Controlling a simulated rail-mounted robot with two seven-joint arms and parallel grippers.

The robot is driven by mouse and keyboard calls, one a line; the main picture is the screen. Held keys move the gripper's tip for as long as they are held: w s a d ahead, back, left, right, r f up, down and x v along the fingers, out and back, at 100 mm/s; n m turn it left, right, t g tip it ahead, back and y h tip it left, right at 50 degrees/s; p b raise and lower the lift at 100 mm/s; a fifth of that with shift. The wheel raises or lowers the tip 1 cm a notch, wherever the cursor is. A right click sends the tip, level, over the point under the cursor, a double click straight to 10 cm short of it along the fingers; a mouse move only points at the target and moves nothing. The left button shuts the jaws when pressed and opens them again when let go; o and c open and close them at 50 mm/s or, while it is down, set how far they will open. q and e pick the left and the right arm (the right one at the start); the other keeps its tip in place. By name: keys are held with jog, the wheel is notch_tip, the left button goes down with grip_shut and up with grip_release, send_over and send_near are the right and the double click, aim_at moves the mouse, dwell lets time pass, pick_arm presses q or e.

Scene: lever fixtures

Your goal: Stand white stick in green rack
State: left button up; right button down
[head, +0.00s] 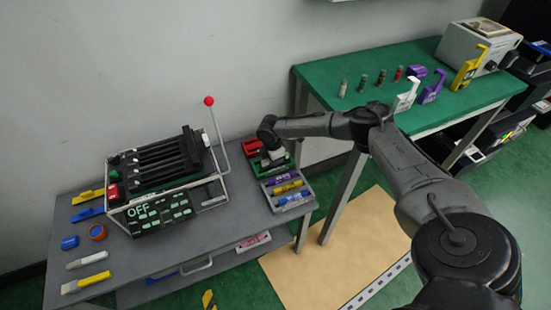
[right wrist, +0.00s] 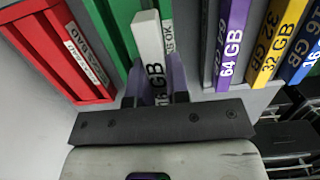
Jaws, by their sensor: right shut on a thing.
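The white stick (right wrist: 150,45), marked 16 GB, is held between the fingers of my right gripper (right wrist: 157,85), which is shut on it. In the right wrist view its far end overlaps the green rack (right wrist: 120,20), which has a white label. I cannot tell whether the end is inside the rack or only above it. In the head view, my right gripper (head: 275,155) is right over the green rack (head: 258,167), partly hiding it. My left gripper is not in view.
The red rack (head: 252,147) adjoins the green one, also visible at left in the right wrist view (right wrist: 60,50). A grey rack (head: 308,205) with purple, yellow and blue sticks lies on the other side. A lever machine (head: 150,215) stands left; loose pieces lie at the table's left.

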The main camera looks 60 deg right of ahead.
jog(key=shift+p, duration=0.3)
jog(key=shift+p, duration=0.4)
dwell(0.6)
jog(key=shift+f, duration=0.2)
dwell(0.4)
jog(key=shift+f+b, duration=0.5)
jog(key=shift+f, duration=0.5)
jog(key=c, duration=1)
grip_release()
jog(key=r+p, duration=0.1)
jog(key=r, duration=0.3)
jog(key=r+p, duration=0.2)
jog(key=r, duration=0.2)
jog(key=w+a+r+p, duration=0.1)
jog(key=r+p, duration=0.1)
jog(key=r, duration=0.2)
jog(key=shift+a+r, duration=0.1)
jog(key=shift+r, duration=0.1)
jog(key=shift+r+p, duration=0.4)
jog(key=shift+r, duration=0.25)
